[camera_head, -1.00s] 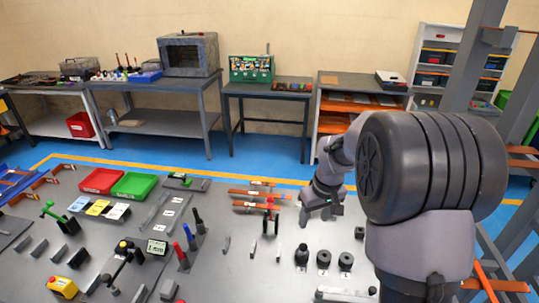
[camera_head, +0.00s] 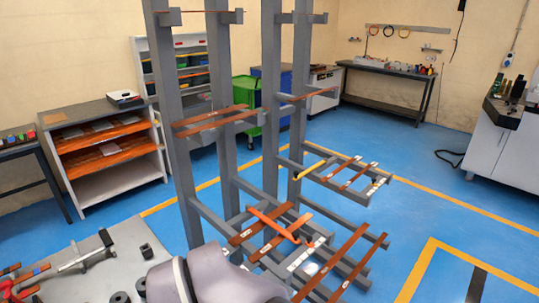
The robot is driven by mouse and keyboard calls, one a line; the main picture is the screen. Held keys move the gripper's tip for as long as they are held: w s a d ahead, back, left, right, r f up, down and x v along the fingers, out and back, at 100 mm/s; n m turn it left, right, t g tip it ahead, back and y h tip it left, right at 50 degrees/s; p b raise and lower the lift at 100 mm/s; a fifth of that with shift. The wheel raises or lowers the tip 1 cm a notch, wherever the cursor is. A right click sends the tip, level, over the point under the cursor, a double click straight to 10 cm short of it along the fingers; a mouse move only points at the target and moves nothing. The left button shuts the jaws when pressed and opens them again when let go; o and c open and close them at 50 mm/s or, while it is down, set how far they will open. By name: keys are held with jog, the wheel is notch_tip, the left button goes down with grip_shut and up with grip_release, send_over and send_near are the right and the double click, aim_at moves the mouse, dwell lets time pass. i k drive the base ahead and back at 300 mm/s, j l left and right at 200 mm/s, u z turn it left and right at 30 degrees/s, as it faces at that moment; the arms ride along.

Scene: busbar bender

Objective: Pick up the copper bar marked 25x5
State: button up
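Several copper-coloured bars lie on a grey steel rack (camera_head: 194,130) in the middle of the head view. Some rest on its lower arms, among them a flat bar (camera_head: 262,225) and a longer bar (camera_head: 345,262) to the right. Others lie on the upper arms (camera_head: 212,122) and on the right-hand arms (camera_head: 357,176). Small pale labels show on some bars, but they are too small to read, so I cannot tell which is marked 25x5. My arm's grey links fill the bottom centre and cover part of the lower rack. My gripper is not in view.
The corner of the grey worktable (camera_head: 105,262) is at lower left, with dark round pieces and tools. A shelf unit (camera_head: 100,185) with orange shelves stands at left, and a white cabinet (camera_head: 497,135) at right. Blue floor (camera_head: 400,205) is open right of the rack.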

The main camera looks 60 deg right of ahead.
aim_at(344, 166)
jog(key=k+l+z, duration=0.15)
jog(key=l+z, duration=0.15)
jog(key=z, duration=0.15)
jog(key=k+l+z, duration=0.1)
jog(key=l+z, duration=0.25)
jog(key=z, duration=0.15)
jog(key=l+z, duration=0.9)
jog(key=i+l, duration=0.2)
jog(key=i, duration=0.3)
jog(key=i+l+z, duration=0.1)
jog(key=i+l, duration=0.15)
jog(key=i, duration=0.25)
jog(key=i+l, duration=0.15)
jog(key=i, duration=0.35)
jog(key=i+l, duration=0.15)
jog(key=i, duration=0.35)
jog(key=l+z, duration=0.05)
